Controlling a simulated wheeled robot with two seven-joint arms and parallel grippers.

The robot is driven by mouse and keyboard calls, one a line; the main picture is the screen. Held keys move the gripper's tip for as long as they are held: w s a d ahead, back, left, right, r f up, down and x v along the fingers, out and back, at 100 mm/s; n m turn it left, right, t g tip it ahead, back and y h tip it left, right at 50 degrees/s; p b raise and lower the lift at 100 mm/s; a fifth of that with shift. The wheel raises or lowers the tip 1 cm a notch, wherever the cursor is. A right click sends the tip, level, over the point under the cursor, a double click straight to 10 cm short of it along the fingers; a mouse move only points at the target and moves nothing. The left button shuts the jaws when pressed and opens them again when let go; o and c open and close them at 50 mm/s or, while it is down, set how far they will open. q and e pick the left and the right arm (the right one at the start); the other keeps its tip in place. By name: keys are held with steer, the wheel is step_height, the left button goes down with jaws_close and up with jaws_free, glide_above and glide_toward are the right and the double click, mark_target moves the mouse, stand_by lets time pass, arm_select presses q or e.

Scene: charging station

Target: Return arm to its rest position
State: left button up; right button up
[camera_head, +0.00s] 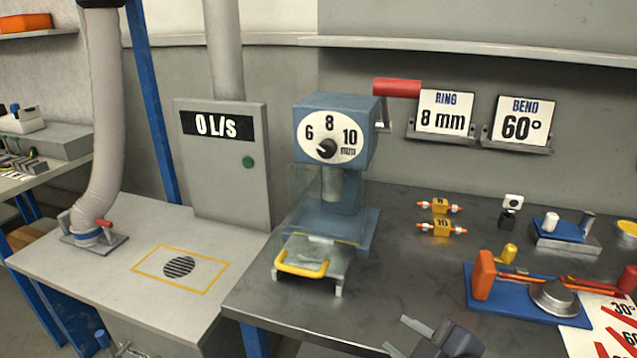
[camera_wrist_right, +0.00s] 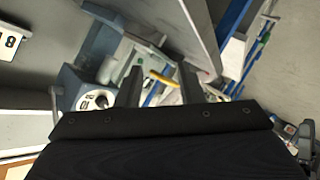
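My right gripper (camera_head: 398,335) shows at the bottom edge of the head view, in front of the dark workbench (camera_head: 285,305). Its two grey fingers point left and stand apart. In the right wrist view, the fingers of the right gripper (camera_wrist_right: 160,80) are also apart, with nothing held between them. A yellow handle shows beyond the gap. Most of the right arm is outside the head view. My left gripper is in neither view.
A blue press (camera_head: 335,130) with a red lever (camera_head: 397,88) and yellow-handled tray (camera_head: 303,268) stands on the workbench. A blue bending jig (camera_head: 525,308) is at right. A grey hose (camera_head: 100,120) stands on the left bench. The workbench's front edge is near the gripper.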

steer(key=s+d+f+m+g+h, duration=0.2)
steer(key=s+d+f+m+h, duration=0.15)
steer(key=d+m, duration=0.45)
steer(key=s+f+m+g+y, duration=0.1)
steer(key=s+f+m+g, duration=0.1)
steer(key=s+m+g, duration=0.35)
steer(key=s+r+t+p, duration=0.1)
steer(key=s+r+p, duration=0.2)
steer(key=r+p, duration=1.3)
steer(key=shift+s+a+r+m+y+p, duration=0.15)
steer(key=shift+a+r+m+y+p, duration=0.15)
steer(key=shift+a+m+y, duration=0.1)
